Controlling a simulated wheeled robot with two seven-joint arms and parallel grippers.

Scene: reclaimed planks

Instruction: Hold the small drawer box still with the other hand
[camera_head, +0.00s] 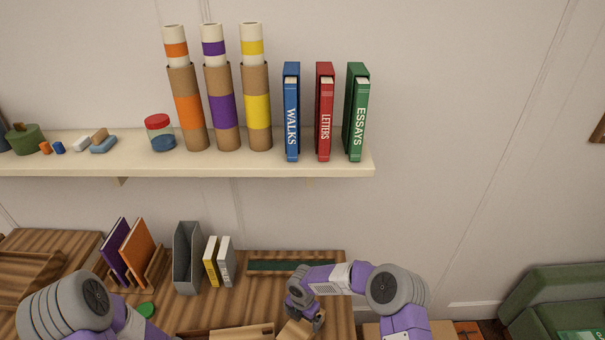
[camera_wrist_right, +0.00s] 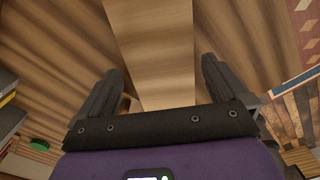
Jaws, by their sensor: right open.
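A light wooden piece, which looks like the small drawer box, shows at the bottom edge of the head view (camera_head: 296,331), mostly cut off and partly hidden by my right gripper (camera_head: 309,322). In the right wrist view a pale wooden block (camera_wrist_right: 152,45) lies ahead of and between the fingers of that gripper (camera_wrist_right: 162,85). The fingers stand apart, with room on both sides of it. I cannot tell whether they touch it. My left arm comes in at the lower left of the head view, but its gripper is out of frame.
Another wooden piece (camera_head: 232,333) lies at the bottom edge. The table holds a rack with a purple and an orange book (camera_head: 137,255), a grey file holder (camera_head: 186,258), thin books (camera_head: 218,262) and a dark green tray (camera_head: 272,266). A shelf (camera_head: 215,166) hangs above.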

